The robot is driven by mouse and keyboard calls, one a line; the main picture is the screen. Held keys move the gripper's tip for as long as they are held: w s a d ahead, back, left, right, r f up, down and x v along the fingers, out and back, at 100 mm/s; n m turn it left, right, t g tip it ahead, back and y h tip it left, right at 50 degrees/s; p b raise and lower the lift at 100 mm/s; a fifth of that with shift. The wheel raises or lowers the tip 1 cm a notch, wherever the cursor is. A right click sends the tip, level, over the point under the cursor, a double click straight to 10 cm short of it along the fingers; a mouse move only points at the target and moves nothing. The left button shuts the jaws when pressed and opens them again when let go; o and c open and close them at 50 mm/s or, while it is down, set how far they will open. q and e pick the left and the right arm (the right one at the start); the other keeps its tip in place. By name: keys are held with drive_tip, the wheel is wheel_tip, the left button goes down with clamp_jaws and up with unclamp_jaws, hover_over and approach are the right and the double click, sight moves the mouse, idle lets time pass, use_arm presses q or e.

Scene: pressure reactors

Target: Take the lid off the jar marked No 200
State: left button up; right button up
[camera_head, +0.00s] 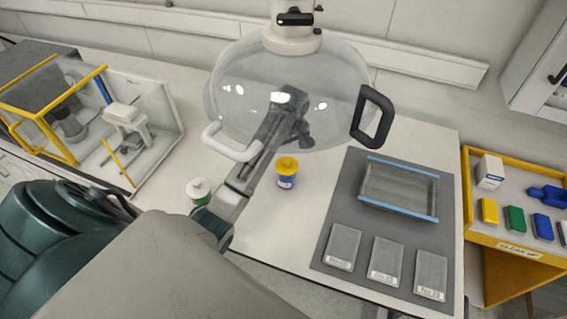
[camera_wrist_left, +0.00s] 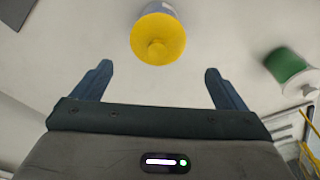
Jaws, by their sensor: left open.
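A jar with a yellow lid and a blue label (camera_head: 287,181) stands upright on the white bench. A second jar, with a white lid and a green label (camera_head: 198,193), stands to its left. I cannot read either label, so I cannot tell which is No 200. My left gripper (camera_head: 302,138) shows through the clear dome, above the yellow-lidded jar. In the left wrist view the gripper (camera_wrist_left: 157,72) is open and empty. The yellow lid (camera_wrist_left: 158,40) lies beyond the gap between its fingertips, not touched. The green-labelled jar (camera_wrist_left: 289,70) is off to the right.
A clear dome with handles (camera_head: 230,100) hangs over the bench's middle. A yellow-framed box (camera_head: 60,105) stands at left. A grey mat (camera_head: 350,185) at right bears a blue-edged tray (camera_head: 400,215) and several labelled plates. A yellow clean-up stand (camera_head: 515,251) is far right.

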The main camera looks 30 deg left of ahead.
sight(287, 160)
use_arm(q)
drive_tip(key=shift+s+d+f, duration=0.2)
drive_tip(key=shift+d+f, duration=0.1)
drive_tip(key=f+p, duration=0.2)
drive_tip(key=p, duration=0.1)
drive_tip(key=shift+w+d+f, duration=0.15)
drive_tip(key=shift+d+f, duration=0.1)
drive_tip(key=shift+f, duration=0.15)
drive_tip(key=shift+w+a+f, duration=0.1)
drive_tip(key=shift+a+f, duration=0.1)
drive_tip(key=shift+f, duration=0.3)
drive_tip(key=shift+w+a+f, duration=0.1)
drive_tip(key=shift+a+f, duration=0.05)
drive_tip(key=shift+f, duration=0.4)
drive_tip(key=shift+c, duration=0.6)
drive_tip(key=shift+d, duration=0.1)
drive_tip(key=c, duration=0.9)
use_arm(e)
drive_tip(key=d+r, duration=0.1)
drive_tip(key=s+d+r, duration=0.1)
drive_tip(key=shift+d+r, duration=0.3)
drive_tip(key=shift+d, duration=0.05)
